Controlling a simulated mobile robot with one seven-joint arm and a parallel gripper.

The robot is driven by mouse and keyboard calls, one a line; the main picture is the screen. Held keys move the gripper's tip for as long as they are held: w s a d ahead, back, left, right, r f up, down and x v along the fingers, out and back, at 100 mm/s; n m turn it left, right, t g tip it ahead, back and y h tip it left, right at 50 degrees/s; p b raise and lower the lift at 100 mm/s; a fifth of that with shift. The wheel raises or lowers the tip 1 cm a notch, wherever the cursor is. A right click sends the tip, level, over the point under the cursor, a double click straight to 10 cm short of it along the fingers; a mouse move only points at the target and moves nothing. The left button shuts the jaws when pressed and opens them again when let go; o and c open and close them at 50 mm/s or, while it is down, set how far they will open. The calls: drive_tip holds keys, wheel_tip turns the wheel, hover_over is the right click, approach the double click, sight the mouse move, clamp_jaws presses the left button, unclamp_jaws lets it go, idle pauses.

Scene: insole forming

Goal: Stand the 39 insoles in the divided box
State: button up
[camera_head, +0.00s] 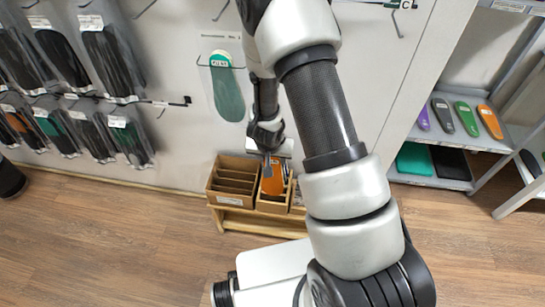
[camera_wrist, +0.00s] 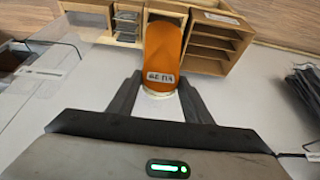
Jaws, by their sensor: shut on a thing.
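My gripper (camera_head: 268,155) is shut on an orange insole (camera_head: 272,181), which hangs below it at the low wooden stand. In the wrist view the fingers of my gripper (camera_wrist: 160,88) close on the labelled end of the orange insole (camera_wrist: 163,45); its white label appears to read 39, upside down. The divided wooden box (camera_head: 210,187) has several compartments that look empty; in the wrist view the box (camera_wrist: 215,44) is right of the insole. The insole is in front of or over the middle box (camera_wrist: 180,9); I cannot tell whether its far end is inside.
Another small box (camera_head: 297,196) stands at the right, partly hidden by my arm. A green insole (camera_head: 227,92) hangs on the wall above. Packed insoles (camera_head: 112,60) hang at the left. A grey shelf (camera_head: 465,140) with coloured insoles stands at the right.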

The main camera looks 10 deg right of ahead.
wheel_tip(320, 180, down, 10)
drive_tip(key=b, duration=0.8)
drive_tip(key=shift+f+b, duration=0.25)
drive_tip(key=shift+b, duration=0.05)
drive_tip(key=o, duration=1.4)
drive_tip(key=shift+o, duration=0.2)
drive_tip(key=p+v, duration=0.7)
drive_tip(key=v, duration=1)
drive_tip(key=shift+r+p, duration=0.25)
drive_tip(key=shift+p, duration=0.1)
